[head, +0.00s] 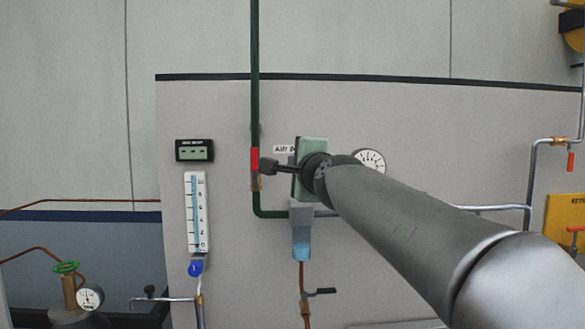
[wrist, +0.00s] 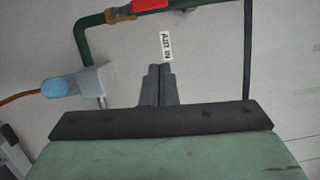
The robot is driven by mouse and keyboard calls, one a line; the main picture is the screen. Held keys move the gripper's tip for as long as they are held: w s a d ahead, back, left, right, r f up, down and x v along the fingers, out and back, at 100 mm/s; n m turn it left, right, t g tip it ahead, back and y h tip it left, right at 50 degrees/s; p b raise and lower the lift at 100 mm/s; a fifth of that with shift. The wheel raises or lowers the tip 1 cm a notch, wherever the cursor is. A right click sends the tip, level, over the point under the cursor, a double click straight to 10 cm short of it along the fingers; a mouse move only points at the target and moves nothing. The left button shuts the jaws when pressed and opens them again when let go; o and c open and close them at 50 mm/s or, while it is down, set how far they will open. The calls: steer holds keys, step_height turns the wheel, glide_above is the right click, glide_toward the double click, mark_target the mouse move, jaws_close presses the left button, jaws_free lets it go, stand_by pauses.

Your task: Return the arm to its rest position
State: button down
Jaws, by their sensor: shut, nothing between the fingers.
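My gripper (head: 268,165) reaches from the right toward the panel in the head view. Its green-grey body and two dark fingers also show in the wrist view (wrist: 160,68). The fingers are together with nothing between them. In the head view the tips appear beside the red valve handle (head: 254,159) on the dark green pipe. In the wrist view the red handle (wrist: 150,4) lies at the top edge, apart from the tips. The "AIR IN" label (wrist: 166,46) shows just beyond the fingertips. My arm covers part of the panel's right side.
The grey panel (head: 225,115) carries a digital display (head: 194,150), a scaled gauge (head: 196,215), a round dial (head: 371,162) and a blue-bowled filter (head: 301,250). A green handwheel valve (head: 66,267) stands lower left. A yellow box (head: 565,220) is at right.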

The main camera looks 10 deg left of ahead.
steer(key=s+d+f+n+g+h, duration=0.1)
steer(key=s+d+f+n+g, duration=0.25)
steer(key=f, duration=0.55)
steer(key=s+d+f+n+g+h, duration=0.2)
steer(key=s+d+f, duration=0.15)
steer(key=f, duration=0.55)
steer(key=s+d+f+n+g+h, duration=0.1)
steer(key=s+d+f+n+g, duration=0.2)
steer(key=f, duration=0.7)
steer(key=s+d+f+n+g+h, duration=0.1)
steer(key=s+d+f+n+g, duration=0.2)
steer(key=s+d+f, duration=0.3)
steer(key=s+d+f+n+g+h, duration=0.2)
steer(key=s+d+f, duration=0.4)
steer(key=s+f, duration=0.6)
steer(key=s+n+g, duration=0.1)
steer(key=s+g, duration=0.1)
steer(key=s, duration=0.4)
steer(key=shift+s+f+h, duration=0.15)
steer(key=shift+f+h, duration=0.15)
steer(key=shift+f, duration=0.05)
